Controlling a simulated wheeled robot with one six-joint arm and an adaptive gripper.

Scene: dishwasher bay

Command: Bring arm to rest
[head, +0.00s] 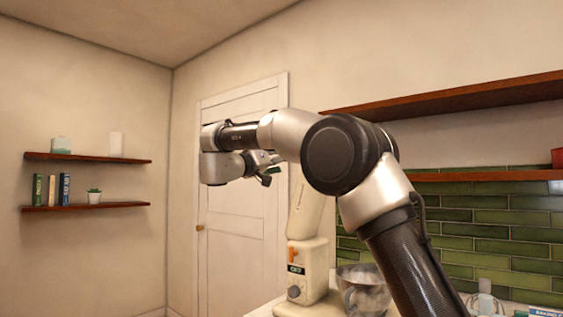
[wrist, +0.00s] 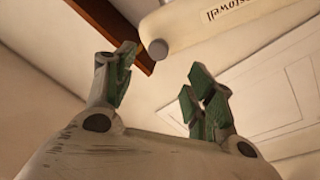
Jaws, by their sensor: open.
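My arm rises from the lower right of the head view and folds over to the left, in front of the white door. My gripper (head: 267,168) is at its end, raised above counter height and partly hidden by the wrist. In the wrist view, my gripper (wrist: 160,95) shows its green-padded fingers spread apart. Nothing is between them.
A cream stand mixer (head: 312,262) and a metal bowl (head: 363,290) stand on the counter below my arm. Wooden shelves (head: 450,99) run along the right wall above green tiles. The white door (head: 240,225) is shut. Small shelves (head: 85,207) hang at left.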

